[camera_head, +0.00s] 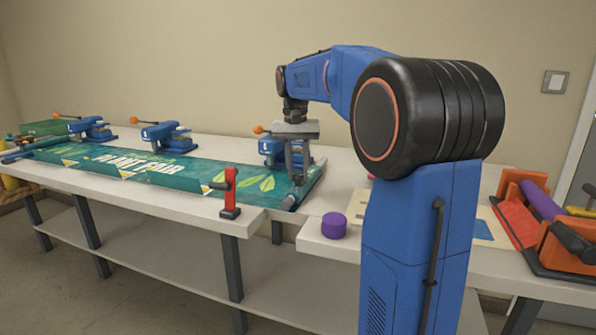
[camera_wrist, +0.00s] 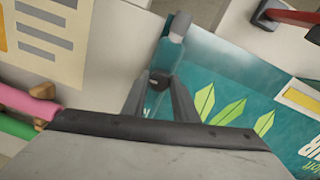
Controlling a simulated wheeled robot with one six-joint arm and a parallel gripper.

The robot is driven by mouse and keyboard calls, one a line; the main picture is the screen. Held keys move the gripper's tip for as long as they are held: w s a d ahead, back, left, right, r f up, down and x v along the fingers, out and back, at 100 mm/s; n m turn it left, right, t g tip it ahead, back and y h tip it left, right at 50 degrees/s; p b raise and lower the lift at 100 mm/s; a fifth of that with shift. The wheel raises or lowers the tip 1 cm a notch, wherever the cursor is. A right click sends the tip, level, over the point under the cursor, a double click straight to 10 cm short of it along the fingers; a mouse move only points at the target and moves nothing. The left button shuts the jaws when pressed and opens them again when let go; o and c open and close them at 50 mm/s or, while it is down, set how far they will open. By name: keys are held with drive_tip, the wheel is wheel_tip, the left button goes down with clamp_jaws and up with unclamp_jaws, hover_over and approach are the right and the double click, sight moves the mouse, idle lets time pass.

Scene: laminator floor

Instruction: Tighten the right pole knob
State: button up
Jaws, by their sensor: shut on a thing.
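The teal banner (camera_head: 130,165) lies on the long white table, and its right end meets a grey pole (camera_head: 311,188). My gripper (camera_head: 298,181) points down over the pole at the banner's right end. In the wrist view my gripper (camera_wrist: 159,86) has a finger on each side of the dark knob and is shut on it. In the head view the knob cannot be made out behind the fingers.
A red-handled clamp (camera_head: 230,192) stands on the table's front edge. Blue presses with orange knobs (camera_head: 166,134) line the back. A purple cylinder (camera_head: 334,225) stands on the right table. An orange rack with rolls (camera_head: 540,205) is at far right. A pink roll (camera_wrist: 25,103) shows in the wrist view.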

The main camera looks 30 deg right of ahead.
sight(295, 175)
drive_tip(key=shift+m, duration=0.5)
drive_tip(key=o, duration=1.1)
drive_tip(key=shift+c, duration=0.2)
drive_tip(key=shift+r, duration=0.1)
wheel_tip(295, 175, up, 17)
drive_tip(key=shift+w+a, duration=0.25)
drive_tip(key=shift+r, duration=0.1)
